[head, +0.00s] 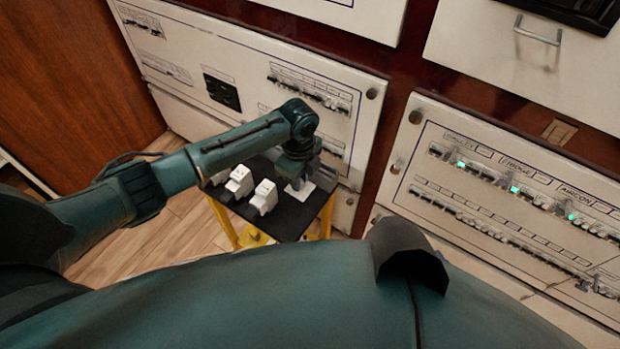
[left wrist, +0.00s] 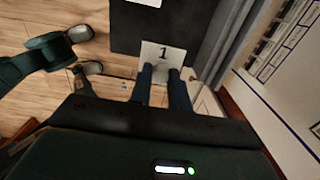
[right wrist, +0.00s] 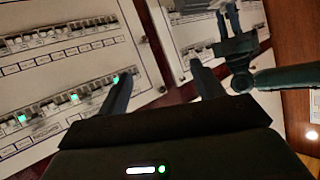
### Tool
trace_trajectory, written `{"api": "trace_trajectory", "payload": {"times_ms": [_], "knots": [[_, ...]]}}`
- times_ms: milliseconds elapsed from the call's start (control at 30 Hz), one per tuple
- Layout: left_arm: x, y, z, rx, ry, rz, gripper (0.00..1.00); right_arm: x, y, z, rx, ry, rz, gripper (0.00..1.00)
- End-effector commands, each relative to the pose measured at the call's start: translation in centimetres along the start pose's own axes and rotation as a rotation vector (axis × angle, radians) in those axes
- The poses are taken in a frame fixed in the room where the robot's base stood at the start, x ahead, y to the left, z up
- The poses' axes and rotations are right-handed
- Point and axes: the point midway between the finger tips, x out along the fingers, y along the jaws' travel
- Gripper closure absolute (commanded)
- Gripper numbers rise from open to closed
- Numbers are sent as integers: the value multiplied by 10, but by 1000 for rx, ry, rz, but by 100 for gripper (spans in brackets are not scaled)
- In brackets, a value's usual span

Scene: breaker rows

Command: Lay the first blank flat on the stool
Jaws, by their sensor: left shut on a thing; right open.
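The first blank is a thin white plate marked "1" (left wrist: 165,53), and it also shows in the head view (head: 299,190). My left gripper (left wrist: 163,72) is shut on its near edge; in the head view this gripper (head: 297,178) points down at the stool's right part. The plate looks roughly flat over the black stool top (head: 284,215); I cannot tell whether it touches. The stool's dark top (left wrist: 125,30) lies behind the plate in the left wrist view. My right gripper (right wrist: 160,85) is open and empty, facing the panels.
White breaker-like blocks (head: 264,197) stand on the stool left of the plate. The stool has yellow legs (head: 327,218). A white breaker panel (head: 350,130) rises close behind it; another panel with green lights (head: 500,200) is at right. Wooden floor (head: 120,245) lies left.

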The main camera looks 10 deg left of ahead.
Motion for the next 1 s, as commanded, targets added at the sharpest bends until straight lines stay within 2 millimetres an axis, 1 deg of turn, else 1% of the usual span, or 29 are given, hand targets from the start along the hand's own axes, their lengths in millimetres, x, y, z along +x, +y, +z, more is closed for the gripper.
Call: {"api": "trace_trajectory", "payload": {"times_ms": [33,367,533,567,600,700,1000], "knots": [[-4,0,2,-10,7,-1,100,-1,0,-1,4,-4,0,33],[-4,1,3,-18,17,-2,100,-1,0,0,6,-7,0,33],[-10,1,3,-15,15,0,100,0,-3,-3,11,-28,-5,33],[-6,1,3,-14,15,1,100,2,-3,-1,12,-34,-7,33],[2,1,3,-14,15,1,100,3,-1,3,10,-25,-5,33],[13,1,3,-14,14,0,100,1,0,5,6,-7,0,33],[50,1,2,-13,14,-1,100,-3,7,4,-14,62,19,33]]}}
